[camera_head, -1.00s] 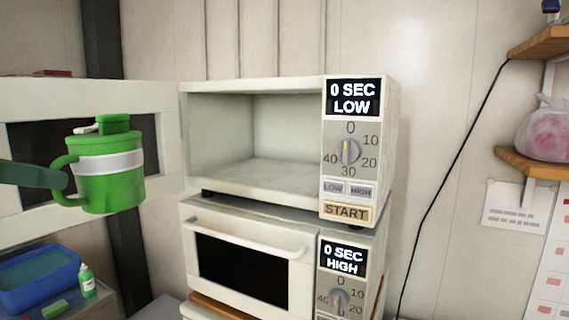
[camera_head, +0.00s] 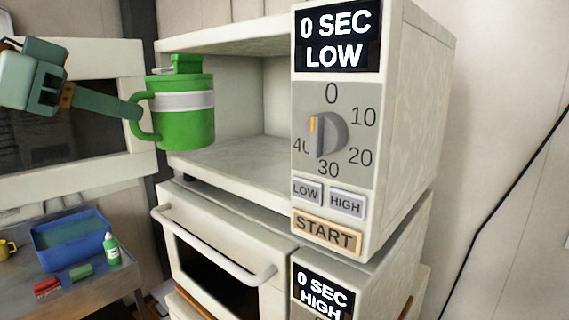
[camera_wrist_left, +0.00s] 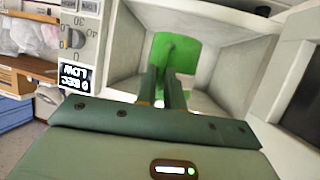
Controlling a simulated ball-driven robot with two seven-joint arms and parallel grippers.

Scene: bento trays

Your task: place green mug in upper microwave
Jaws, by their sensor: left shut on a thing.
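The green mug (camera_head: 188,128) with a white band hangs upright at the left front of the upper microwave's open cavity (camera_head: 235,165). Something green shows at its top. My left gripper (camera_head: 136,110) is shut on the mug's handle, to the mug's left. In the left wrist view the mug (camera_wrist_left: 178,50) shows beyond the two fingers, in front of the cavity. The upper microwave's door (camera_head: 130,62) stands open to the left, behind my arm. Whether the mug is inside the opening I cannot tell. My right gripper is not in view.
The lower microwave (camera_head: 215,225) is closed, with a handle bar (camera_head: 215,250) across its front. The control panel (camera_head: 330,130) borders the opening on the right. A blue bin (camera_head: 70,245) and a small green bottle (camera_head: 111,250) sit on a table at lower left.

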